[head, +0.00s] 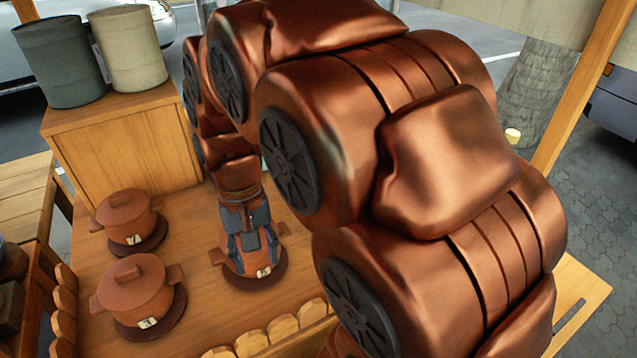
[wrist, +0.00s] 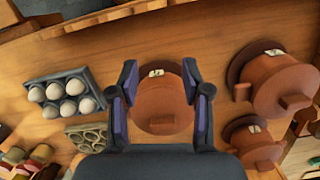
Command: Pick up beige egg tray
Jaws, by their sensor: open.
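The beige egg tray (wrist: 88,137) shows in the wrist view at the lower left, an empty-looking tray with rounded cups lying on the wooden surface. It is partly cut off by my gripper's body. In the head view I cannot see it; my arm covers much of the table. My gripper (wrist: 160,78) is open, its two dark fingers apart above a clay pot (wrist: 164,105), with the tray to the left of the fingers. In the head view my gripper (head: 252,243) points down over that same lidded pot.
A dark grey tray (wrist: 36,112) with several white eggs sits beside the beige tray. Two more lidded clay pots (head: 127,217) (head: 135,290) stand on the left of the table. A wooden box (head: 128,150) carries two canisters (head: 128,48). A scalloped wooden edge (head: 282,328) borders the front.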

